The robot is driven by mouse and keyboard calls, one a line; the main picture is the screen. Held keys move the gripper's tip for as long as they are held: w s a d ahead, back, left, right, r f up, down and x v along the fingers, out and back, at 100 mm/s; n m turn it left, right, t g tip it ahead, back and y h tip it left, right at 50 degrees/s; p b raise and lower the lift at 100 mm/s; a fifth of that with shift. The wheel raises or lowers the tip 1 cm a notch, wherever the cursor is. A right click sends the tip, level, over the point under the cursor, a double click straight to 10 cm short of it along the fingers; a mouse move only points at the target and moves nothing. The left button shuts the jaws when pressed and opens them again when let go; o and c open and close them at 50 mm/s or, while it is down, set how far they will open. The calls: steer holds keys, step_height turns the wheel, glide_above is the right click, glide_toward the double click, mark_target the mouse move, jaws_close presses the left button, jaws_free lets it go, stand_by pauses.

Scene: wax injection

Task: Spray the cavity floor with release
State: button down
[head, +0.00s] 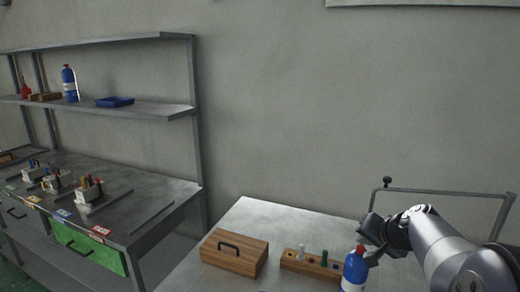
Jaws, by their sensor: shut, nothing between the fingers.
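A blue bottle with a red cap and a pale label (354,270) stands on the near table, cut off by the bottom edge. My gripper (373,243) is just above and to the right of this bottle, shut and empty; I cannot tell whether it touches the bottle. A wooden rack (296,262) left of the bottle holds a white-topped and a green small item. A wooden block-like box with a dark handle (222,260) lies further left. No open cavity shows, and I cannot tell which item is the release spray.
A metal frame (450,193) with a dark knob stands behind my arm. The table's back left (270,215) is bare. A grey workbench (150,190) with drawers and tool holders is at left; its shelf (150,108) carries another blue bottle (69,84) and a blue tray (115,102).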

steer(key=shift+f+b, duration=0.45)
steer(key=shift+b, duration=0.05)
stand_by(0.4)
steer(key=shift+r+p, duration=0.65)
steer(key=shift+r, duration=0.3)
steer(key=shift+r+p, duration=2.15)
steer(key=shift+r, duration=0.85)
steer(key=shift+f, duration=0.1)
